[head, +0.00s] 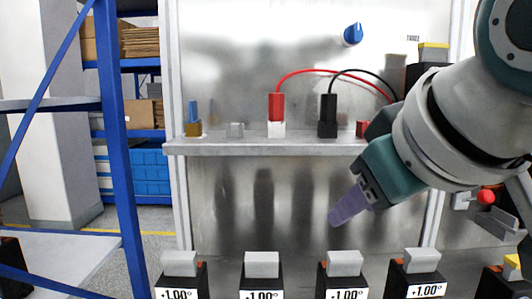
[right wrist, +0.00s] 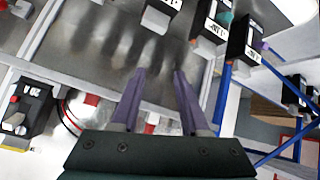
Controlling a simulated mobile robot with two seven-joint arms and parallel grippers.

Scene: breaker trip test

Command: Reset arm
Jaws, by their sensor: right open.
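My right gripper (head: 347,206) comes in from the right in the head view, pointing down and left in front of the metal panel, below the shelf. In the right wrist view its two purple fingers (right wrist: 159,74) are spread apart with nothing between them. Several black breaker boxes with grey blocks on top and "+1.00°" labels stand along the front; one (head: 343,263) is below the gripper, apart from it. Another box (head: 262,265) is to its left. My left gripper is not seen.
A metal shelf (head: 230,147) carries a red plug (head: 276,106) and a black plug (head: 328,108) with looping cables. A blue knob (head: 353,34) is on the panel above. A blue rack post (head: 118,150) stands at left. A red-ended lever (head: 485,197) is at right.

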